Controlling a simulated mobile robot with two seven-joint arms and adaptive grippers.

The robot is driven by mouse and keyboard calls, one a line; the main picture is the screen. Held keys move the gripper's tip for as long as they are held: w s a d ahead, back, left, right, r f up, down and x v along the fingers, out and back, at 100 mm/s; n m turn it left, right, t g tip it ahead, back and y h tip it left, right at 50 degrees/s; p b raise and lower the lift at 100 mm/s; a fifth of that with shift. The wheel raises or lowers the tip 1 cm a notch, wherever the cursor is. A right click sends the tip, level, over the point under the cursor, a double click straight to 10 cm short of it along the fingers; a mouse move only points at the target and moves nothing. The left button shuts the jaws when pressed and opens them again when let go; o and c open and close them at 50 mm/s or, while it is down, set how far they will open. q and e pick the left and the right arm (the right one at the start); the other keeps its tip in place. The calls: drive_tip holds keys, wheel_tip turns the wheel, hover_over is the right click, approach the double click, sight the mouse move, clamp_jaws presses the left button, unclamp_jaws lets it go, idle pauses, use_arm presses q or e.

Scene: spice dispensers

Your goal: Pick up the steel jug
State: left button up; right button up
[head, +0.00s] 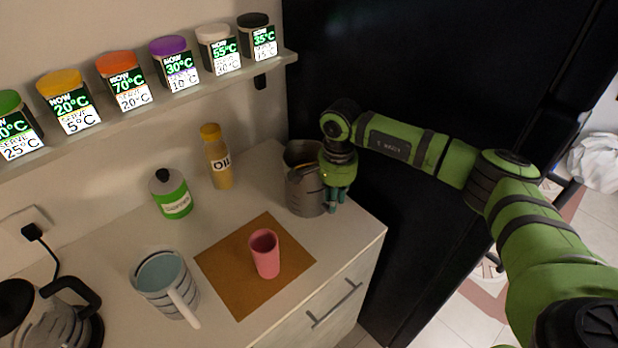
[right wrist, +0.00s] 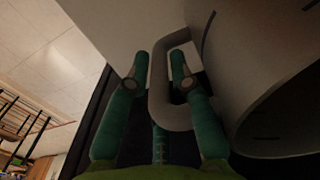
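The steel jug (head: 303,190) is a grey metal vessel standing upright at the right end of the counter. My right gripper (head: 338,196) is beside it, on its right, at the handle side, and hides part of the jug. In the right wrist view the jug's wall (right wrist: 265,70) fills the right side. Its handle (right wrist: 160,95) passes between the two green fingers of my right gripper (right wrist: 160,70). The fingers stand apart, one on each side of the handle's bar, with some gap visible. My left gripper is not in view.
A pink cup (head: 265,254) stands on a brown mat (head: 225,275). A striped jug (head: 168,283), a green-labelled bottle (head: 170,195), an oil bottle (head: 217,158) and a kettle (head: 40,315) share the counter. A shelf (head: 150,103) of spice dispensers hangs above. A black panel (head: 400,70) stands behind my arm.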

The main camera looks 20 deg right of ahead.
drive_tip(key=shift+f, duration=0.75)
clamp_jaws()
drive_tip(key=shift+w+r, duration=0.15)
drive_tip(key=shift+r, duration=0.2)
